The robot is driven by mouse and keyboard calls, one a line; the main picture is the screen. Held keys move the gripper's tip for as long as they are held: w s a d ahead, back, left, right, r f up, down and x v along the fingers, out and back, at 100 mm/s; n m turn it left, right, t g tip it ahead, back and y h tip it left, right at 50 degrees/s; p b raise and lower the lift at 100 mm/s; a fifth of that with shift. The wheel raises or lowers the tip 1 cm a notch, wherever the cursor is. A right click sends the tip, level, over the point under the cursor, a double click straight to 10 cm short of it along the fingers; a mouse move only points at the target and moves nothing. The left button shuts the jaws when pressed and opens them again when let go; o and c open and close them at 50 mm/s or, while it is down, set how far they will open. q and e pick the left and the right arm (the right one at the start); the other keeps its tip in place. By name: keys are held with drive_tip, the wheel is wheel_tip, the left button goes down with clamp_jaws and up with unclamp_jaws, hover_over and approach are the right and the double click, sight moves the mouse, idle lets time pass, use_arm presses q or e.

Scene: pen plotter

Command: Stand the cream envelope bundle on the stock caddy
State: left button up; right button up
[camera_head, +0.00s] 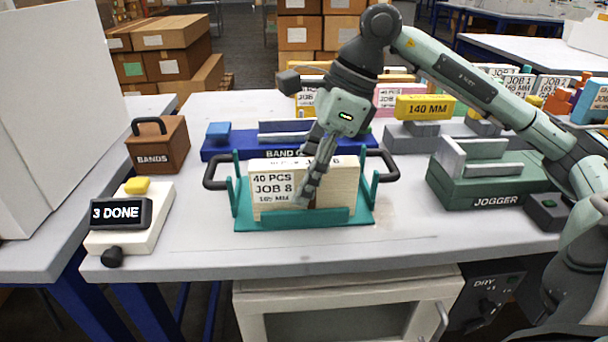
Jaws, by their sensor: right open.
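The cream envelope bundle (273,188), labelled 40 PCS JOB 8 165 MM, stands upright in the teal stock caddy (290,223), between its posts. Cream stock also shows to the right (340,193) of my fingers; I cannot tell whether it is the same bundle. Another label shows in part behind. My right gripper (308,190) is open and points down at the middle of the bundle, its fingers covering part of the front. I cannot tell whether they touch it. My left gripper is not in view.
A blue bander (222,148) lies behind the caddy. A green jogger (475,187) stands to the right. A brown bands box (157,148) and a counter reading 3 DONE (130,217) stand to the left. Bare table shows between the counter and caddy.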

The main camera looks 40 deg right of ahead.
drive_tip(key=shift+r, duration=0.2)
drive_tip(key=p+v, duration=0.1)
drive_tip(key=v, duration=1)
drive_tip(key=shift+s+d+r, duration=0.1)
drive_tip(key=shift+d+r, duration=0.05)
drive_tip(key=shift+r, duration=0.25)
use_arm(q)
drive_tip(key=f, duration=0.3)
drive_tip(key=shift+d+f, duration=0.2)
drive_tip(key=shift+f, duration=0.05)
use_arm(e)
drive_tip(key=shift+s, duration=0.1)
